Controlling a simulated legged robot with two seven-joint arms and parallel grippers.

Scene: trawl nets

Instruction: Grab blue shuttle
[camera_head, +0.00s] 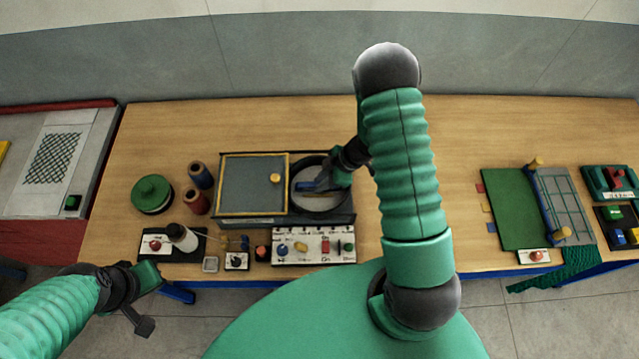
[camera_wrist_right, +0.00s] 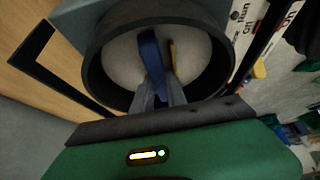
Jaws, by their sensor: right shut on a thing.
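The blue shuttle (camera_head: 306,186) lies at the round dark-rimmed bowl (camera_head: 292,200) with a pale inside, right of the grey lidded box. In the right wrist view the blue shuttle (camera_wrist_right: 149,50) stands out against the pale inside, with a yellowish piece (camera_wrist_right: 173,54) beside it. My right gripper (camera_wrist_right: 160,88) reaches into the bowl and is shut on the blue shuttle. In the head view my right gripper (camera_head: 318,184) is partly hidden by its own wrist. My left gripper (camera_head: 146,300) hangs in front of the table's left part, away from the shuttle; its jaws are unclear.
The grey box (camera_head: 238,186) with a yellow knob adjoins the bowl. A control panel (camera_head: 313,247) is in front. A green board (camera_head: 510,208) lies right. The table's back strip is clear.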

